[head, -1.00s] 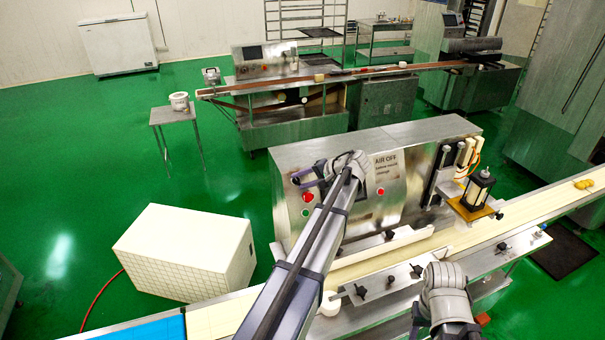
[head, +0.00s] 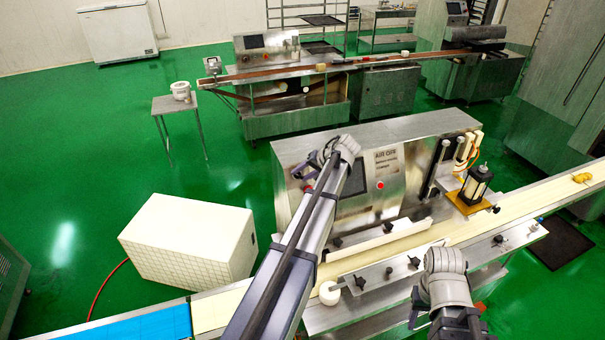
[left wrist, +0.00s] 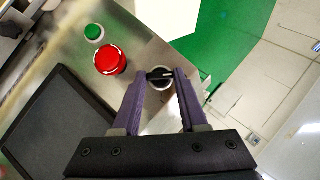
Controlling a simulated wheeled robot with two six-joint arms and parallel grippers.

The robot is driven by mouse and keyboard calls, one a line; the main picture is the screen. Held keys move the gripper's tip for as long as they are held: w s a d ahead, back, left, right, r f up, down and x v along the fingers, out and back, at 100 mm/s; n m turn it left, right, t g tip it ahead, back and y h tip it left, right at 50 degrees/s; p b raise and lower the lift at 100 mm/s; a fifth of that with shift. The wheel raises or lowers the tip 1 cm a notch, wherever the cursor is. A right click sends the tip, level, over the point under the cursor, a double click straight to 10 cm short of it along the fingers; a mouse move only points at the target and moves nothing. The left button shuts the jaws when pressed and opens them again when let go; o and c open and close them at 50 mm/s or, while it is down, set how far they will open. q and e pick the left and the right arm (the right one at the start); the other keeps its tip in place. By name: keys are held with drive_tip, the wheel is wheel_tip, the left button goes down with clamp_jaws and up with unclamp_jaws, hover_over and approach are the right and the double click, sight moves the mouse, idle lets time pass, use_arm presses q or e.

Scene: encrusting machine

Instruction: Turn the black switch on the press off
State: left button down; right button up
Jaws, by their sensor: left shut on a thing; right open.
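The press (head: 430,135) is a silver box machine in the middle of the head view, with a dark screen and buttons on its front. In the left wrist view the black switch (left wrist: 160,76) is a round knob with a light pointer line on the steel panel. My left gripper (left wrist: 161,75) has its purple fingers on both sides of the knob, shut on it. In the head view my left gripper (head: 308,172) is at the left end of the press front, and the switch is hidden there. My right gripper (head: 415,308) is low at the right, its fingers mostly hidden, apart from the press.
A red button (left wrist: 110,61) and a green button (left wrist: 94,33) sit beside the switch. A conveyor belt (head: 400,245) runs in front of the press. A white tiled box (head: 185,240) stands on the green floor to the left.

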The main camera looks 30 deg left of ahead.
use_arm(q)
drive_tip(key=shift+c, duration=2.2)
unclamp_jaws()
drive_tip(key=shift+d+r, duration=0.1)
drive_tip(key=shift+r, duration=0.05)
drive_tip(key=p+v, duration=0.5)
drive_tip(key=v, duration=0.2)
drive_tip(key=shift+d+p, duration=0.15)
drive_tip(key=shift+p, duration=0.2)
drive_tip(key=shift+r, duration=0.15)
